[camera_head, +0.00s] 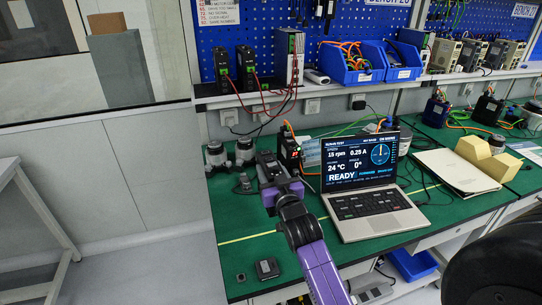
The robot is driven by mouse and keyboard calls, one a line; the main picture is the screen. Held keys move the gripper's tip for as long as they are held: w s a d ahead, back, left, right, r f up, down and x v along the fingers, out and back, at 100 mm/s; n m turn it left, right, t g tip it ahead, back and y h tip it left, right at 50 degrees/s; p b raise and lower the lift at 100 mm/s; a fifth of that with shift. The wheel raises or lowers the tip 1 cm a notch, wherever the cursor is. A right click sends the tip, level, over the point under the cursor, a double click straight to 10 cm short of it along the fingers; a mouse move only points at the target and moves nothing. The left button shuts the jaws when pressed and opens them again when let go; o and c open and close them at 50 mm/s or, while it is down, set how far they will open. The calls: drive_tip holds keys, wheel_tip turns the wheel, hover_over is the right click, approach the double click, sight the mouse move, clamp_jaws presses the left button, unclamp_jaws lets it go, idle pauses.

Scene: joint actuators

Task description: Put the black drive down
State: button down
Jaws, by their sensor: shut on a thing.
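My gripper (279,184), at the end of my purple and black arm, is over the green bench, left of the laptop. It is shut on a black drive (266,161), a dark box whose upper part shows beyond the gripper. The gripper and wrist hide its lower part, so I cannot tell whether it touches the bench top (240,210). Another dark drive (289,147) with an orange cable stands just behind and to the right.
An open laptop (372,200) showing READY stands close on the right. Round motors (244,151) stand at the back left. A small dark box (267,268) lies near the front edge. Bench top left of my arm is mostly clear. A shelf (300,93) with drives and blue bins runs above.

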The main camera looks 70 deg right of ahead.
drive_tip(key=shift+f+b, duration=0.45)
drive_tip(key=shift+f, duration=3.05)
drive_tip(key=c, duration=0.7)
unclamp_jaws()
drive_tip(key=shift+f, duration=0.2)
drive_tip(key=shift+r, duration=0.1)
